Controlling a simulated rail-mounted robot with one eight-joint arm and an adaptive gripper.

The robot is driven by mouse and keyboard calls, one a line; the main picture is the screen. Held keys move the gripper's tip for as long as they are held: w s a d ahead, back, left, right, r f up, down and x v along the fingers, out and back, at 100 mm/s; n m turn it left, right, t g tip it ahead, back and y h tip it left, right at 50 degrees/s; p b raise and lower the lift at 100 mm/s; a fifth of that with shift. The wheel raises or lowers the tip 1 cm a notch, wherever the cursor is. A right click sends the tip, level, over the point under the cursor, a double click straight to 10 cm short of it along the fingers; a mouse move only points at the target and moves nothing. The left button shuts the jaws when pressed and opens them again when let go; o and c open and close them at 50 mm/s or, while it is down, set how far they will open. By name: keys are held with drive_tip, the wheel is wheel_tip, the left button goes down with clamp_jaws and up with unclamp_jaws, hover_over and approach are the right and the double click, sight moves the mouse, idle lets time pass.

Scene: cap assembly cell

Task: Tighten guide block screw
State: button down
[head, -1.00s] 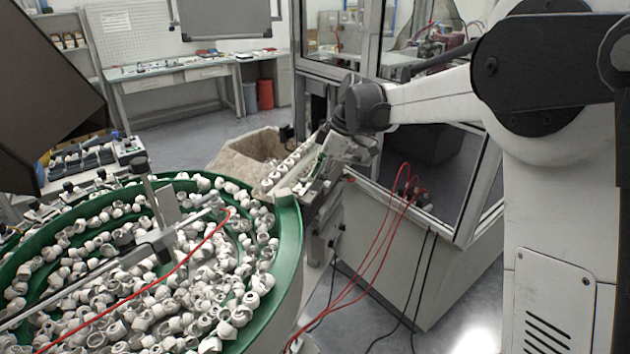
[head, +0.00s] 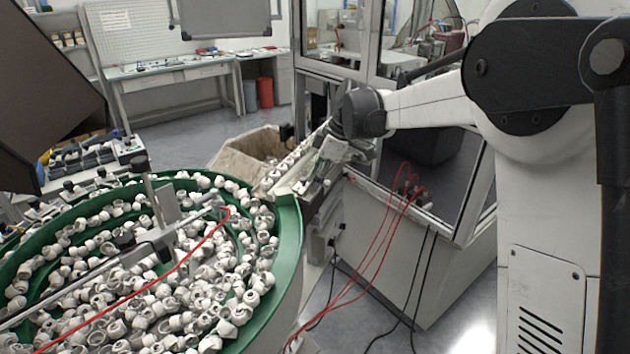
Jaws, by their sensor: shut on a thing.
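My gripper (head: 338,154) is at the end of the white arm, over the outlet end of the feed track. It is small in the picture and partly hidden by my dark wrist joint. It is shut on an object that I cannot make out. The sloping guide track (head: 283,170) carries a row of white caps and runs from the green bowl's rim towards the machine cabinet. The guide block and its screw cannot be told apart from the metal parts around my gripper.
A green bowl feeder (head: 290,232) full of white caps fills the lower left. A beige bin (head: 232,152) stands behind the track. The glazed machine cabinet (head: 385,245) stands right of my gripper. Red hoses (head: 372,262) hang down its front. Open floor lies behind.

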drive_tip(key=shift+f+m, duration=0.1)
drive_tip(key=shift+m, duration=0.2)
drive_tip(key=m+b, duration=0.1)
drive_tip(key=m+t, duration=0.1)
drive_tip(key=shift+s+m+b, duration=0.2)
drive_tip(key=shift+m+b, duration=0.1)
drive_tip(key=shift+b, duration=0.1)
drive_tip(key=m+t+b, duration=0.1)
drive_tip(key=m, duration=0.1)
drive_tip(key=shift+a+m+h, duration=0.1)
drive_tip(key=shift+m+h, duration=0.2)
drive_tip(key=shift+m, duration=0.1)
drive_tip(key=m+h+b, duration=0.1)
drive_tip(key=m, duration=0.2)
drive_tip(key=m+t, duration=0.1)
drive_tip(key=m, duration=0.1)
drive_tip(key=shift+s+m+t+h+b, duration=0.15)
drive_tip(key=shift+m+t+h+b, duration=0.15)
drive_tip(key=shift+m+h+b, duration=0.1)
drive_tip(key=shift+m, duration=0.3)
drive_tip(key=c, duration=1.6)
unclamp_jaws()
drive_tip(key=shift+c, duration=0.2)
